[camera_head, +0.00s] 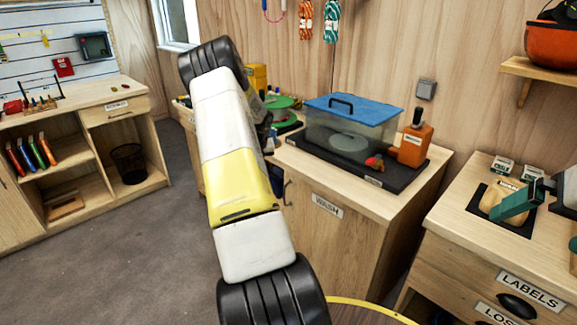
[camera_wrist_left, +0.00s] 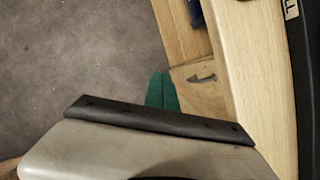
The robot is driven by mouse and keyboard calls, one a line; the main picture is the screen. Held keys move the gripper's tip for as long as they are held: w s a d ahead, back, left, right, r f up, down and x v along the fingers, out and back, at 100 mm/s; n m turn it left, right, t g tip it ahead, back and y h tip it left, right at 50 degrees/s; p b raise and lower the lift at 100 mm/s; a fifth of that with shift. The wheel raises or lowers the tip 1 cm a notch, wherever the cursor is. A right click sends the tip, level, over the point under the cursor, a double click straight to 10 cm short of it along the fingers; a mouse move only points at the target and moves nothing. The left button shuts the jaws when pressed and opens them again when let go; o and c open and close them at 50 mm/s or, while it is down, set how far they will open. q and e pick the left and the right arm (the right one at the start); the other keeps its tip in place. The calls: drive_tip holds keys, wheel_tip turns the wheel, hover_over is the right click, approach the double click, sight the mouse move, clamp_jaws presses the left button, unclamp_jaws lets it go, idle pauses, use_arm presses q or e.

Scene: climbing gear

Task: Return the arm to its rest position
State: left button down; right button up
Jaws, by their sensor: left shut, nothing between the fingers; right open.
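My left arm (camera_head: 222,140), white and yellow with black joints, rises from the bottom middle of the head view. Its gripper is not clearly visible there, as the arm covers that area. In the left wrist view the green fingers of my left gripper (camera_wrist_left: 162,92) are together and empty, above the grey floor and beside a wooden cabinet. My right gripper (camera_head: 510,207), with green fingers, is at the right of the head view. It is open, over or beside a beige object (camera_head: 490,200) on a black mat; I cannot tell if they touch.
A wash cabinet (camera_head: 310,235) carries a blue-lidded clear tub (camera_head: 340,130) and an orange bottle (camera_head: 412,145). A drawer unit (camera_head: 470,270) stands at the right. Shelves (camera_head: 60,170) stand at the left. Grey floor (camera_head: 130,260) is clear between them.

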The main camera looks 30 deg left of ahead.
use_arm(q)
drive_tip(key=s+d+r+n+t, duration=0.15)
drive_tip(key=d+r+n, duration=0.25)
drive_tip(key=d+r, duration=0.45)
drive_tip(key=s+d+r+n+h, duration=0.1)
drive_tip(key=s+d+r+n, duration=0.25)
drive_tip(key=d+r, duration=0.5)
drive_tip(key=s+d+r+n, duration=0.2)
drive_tip(key=d+r+n, duration=0.3)
drive_tip(key=d+r, duration=0.35)
drive_tip(key=s+d+r+n+t+h, duration=0.1)
drive_tip(key=s+d+n+h, duration=0.1)
drive_tip(key=s+d+n, duration=0.4)
drive_tip(key=s+d+r+n+h, duration=0.1)
drive_tip(key=s+d+n+h, duration=0.1)
drive_tip(key=s+d+n, duration=0.5)
drive_tip(key=s+d, duration=0.6)
drive_tip(key=s, duration=0.1)
drive_tip(key=shift+s+r+t, duration=0.35)
drive_tip(key=shift+s+r, duration=0.05)
drive_tip(key=shift+n, duration=0.25)
